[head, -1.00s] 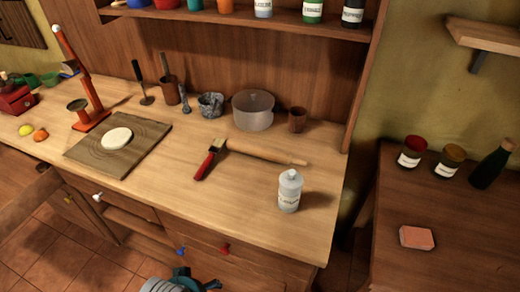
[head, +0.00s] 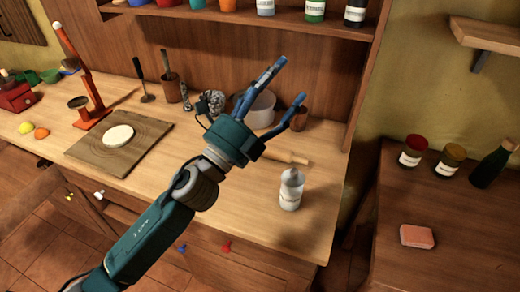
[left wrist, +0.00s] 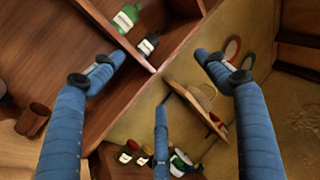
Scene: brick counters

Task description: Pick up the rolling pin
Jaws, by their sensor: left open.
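The wooden rolling pin (head: 285,157) lies on the counter (head: 240,215). In the head view only its right part and handle show; my left arm and gripper hide the rest. My left gripper (head: 284,90) is open and empty, raised above the counter in front of the clear bowl, with its fingers pointing up and right. The left wrist view shows the spread fingers (left wrist: 160,75) facing the shelf and wall, with nothing between them; the rolling pin is not seen there. My right gripper is not in view.
A white bottle (head: 290,189) stands near the pin's right end. The clear bowl (head: 262,108) and a brown cup (head: 299,118) stand behind. A cutting board (head: 85,152) with dough (head: 118,136) lies to the left. A shelf (head: 290,22) with jars hangs above.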

